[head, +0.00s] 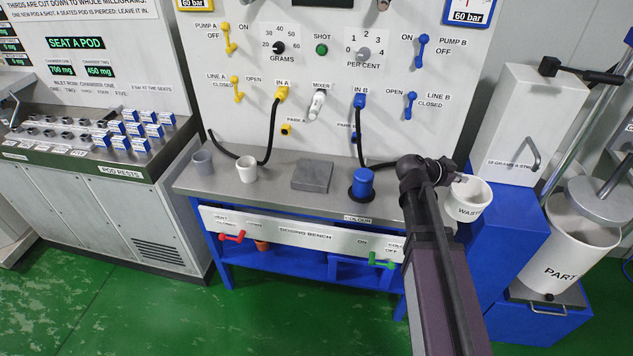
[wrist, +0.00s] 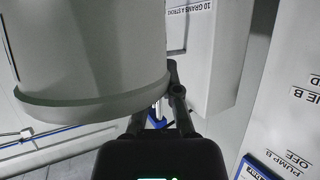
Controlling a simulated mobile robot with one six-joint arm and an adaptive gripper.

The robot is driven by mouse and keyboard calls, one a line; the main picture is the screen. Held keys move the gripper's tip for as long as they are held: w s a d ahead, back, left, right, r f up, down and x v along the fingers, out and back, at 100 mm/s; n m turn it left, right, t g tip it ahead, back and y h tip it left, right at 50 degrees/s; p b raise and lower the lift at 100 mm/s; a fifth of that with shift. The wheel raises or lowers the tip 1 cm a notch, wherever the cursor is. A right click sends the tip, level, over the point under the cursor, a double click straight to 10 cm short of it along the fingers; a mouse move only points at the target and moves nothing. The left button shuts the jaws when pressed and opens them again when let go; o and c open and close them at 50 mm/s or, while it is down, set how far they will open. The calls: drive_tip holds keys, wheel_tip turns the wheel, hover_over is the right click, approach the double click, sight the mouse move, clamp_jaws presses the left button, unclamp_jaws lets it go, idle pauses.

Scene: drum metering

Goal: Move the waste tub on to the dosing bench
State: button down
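The waste tub (head: 467,203) is a white, round, open-topped tub marked WASTE, at the right end of the bench by a blue cabinet. I cannot tell whether its base rests on anything. My gripper (head: 458,179) is at its upper rim, on the left. In the wrist view the tub (wrist: 90,45) fills the upper left, and my gripper (wrist: 166,95) has its fingers close together at the tub's edge, seemingly pinching it; one finger is partly hidden by the tub. The dosing bench (head: 285,182) has a grey top and a blue frame.
The blue cabinet (head: 515,225) and a large white drum (head: 568,243) are at the right. Open bench top shows between the items.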

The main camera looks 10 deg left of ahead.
drive_tip(key=a+f+n+t+y+b, duration=0.1)
drive_tip(key=a+f+n+b, duration=0.1)
drive_tip(key=a, duration=0.8)
drive_tip(key=w+a+f+n+t+y+b, duration=0.1)
drive_tip(key=a+f+b, duration=0.4)
drive_tip(key=a, duration=0.5)
drive_tip(key=shift+w+f+n+t, duration=0.3)
drive_tip(key=shift+f+n+t, duration=0.1)
drive_tip(key=shift+f+t, duration=0.2)
drive_tip(key=w+d+f+b, duration=0.1)
drive_tip(key=w+d, duration=0.8)
drive_tip(key=w, duration=0.3)
drive_tip(key=shift+w+d+f+b, duration=0.25)
drive_tip(key=shift+w+d+b, duration=0.05)
drive_tip(key=shift+w+b, duration=0.05)
drive_tip(key=shift+f+b, duration=1.8)
drive_tip(key=c, duration=0.8)
unclamp_jaws()
